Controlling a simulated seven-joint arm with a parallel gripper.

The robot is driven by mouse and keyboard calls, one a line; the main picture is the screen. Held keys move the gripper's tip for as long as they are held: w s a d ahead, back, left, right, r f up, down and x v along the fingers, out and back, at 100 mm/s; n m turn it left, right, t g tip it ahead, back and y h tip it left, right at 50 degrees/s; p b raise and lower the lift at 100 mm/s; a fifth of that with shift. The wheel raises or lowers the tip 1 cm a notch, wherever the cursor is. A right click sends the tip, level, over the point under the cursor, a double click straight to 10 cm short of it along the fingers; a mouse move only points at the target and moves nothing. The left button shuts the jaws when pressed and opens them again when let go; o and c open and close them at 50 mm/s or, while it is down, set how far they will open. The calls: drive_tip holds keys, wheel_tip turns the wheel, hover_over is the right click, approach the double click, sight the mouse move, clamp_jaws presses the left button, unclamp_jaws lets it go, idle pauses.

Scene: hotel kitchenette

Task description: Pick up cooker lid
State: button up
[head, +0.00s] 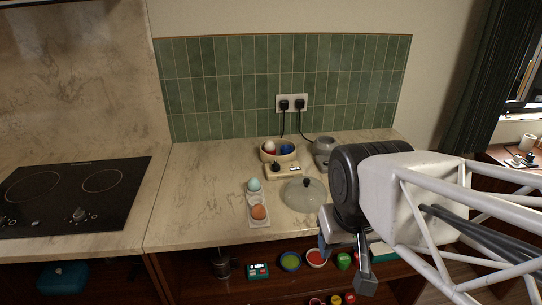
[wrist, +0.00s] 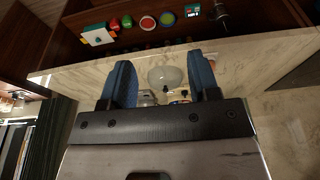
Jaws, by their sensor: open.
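The cooker lid (head: 303,194) is a clear, shallow dome with a dark knob on top. It lies on the marble counter right of the egg tray. In the wrist view the lid (wrist: 164,76) shows between my two blue-padded fingers, some distance beyond them. My gripper (head: 346,262) is open and empty, at the counter's front edge, to the right of and nearer than the lid. The gripper (wrist: 160,64) also shows open in the wrist view. My arm hides part of the counter right of the lid.
A white tray (head: 251,216) holds a blue and a brown egg. Behind the lid stand a small white appliance (head: 290,172), a bowl of eggs (head: 264,154) and a grey pot (head: 324,155). A black cooktop (head: 60,210) is left. Bowls and jars sit on a lower shelf.

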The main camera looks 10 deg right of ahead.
idle(0.3)
drive_tip(key=m+g+h, duration=0.1)
drive_tip(key=m, duration=0.8)
hover_over(307, 180)
drive_tip(key=a, duration=0.1)
wheel_tip(307, 180, down, 6)
drive_tip(key=shift+s+r, duration=0.1)
drive_tip(key=shift+s, duration=0.25)
drive_tip(key=shift+w+d+f, duration=0.1)
drive_tip(key=shift+w+f, duration=0.05)
drive_tip(key=shift+f, duration=1.1)
drive_tip(key=shift+w+d+f, duration=0.15)
drive_tip(key=shift+d+f, duration=0.05)
drive_tip(key=shift+f, duration=1.1)
drive_tip(key=shift+w+d+f, duration=0.15)
drive_tip(key=shift+f, duration=1.1)
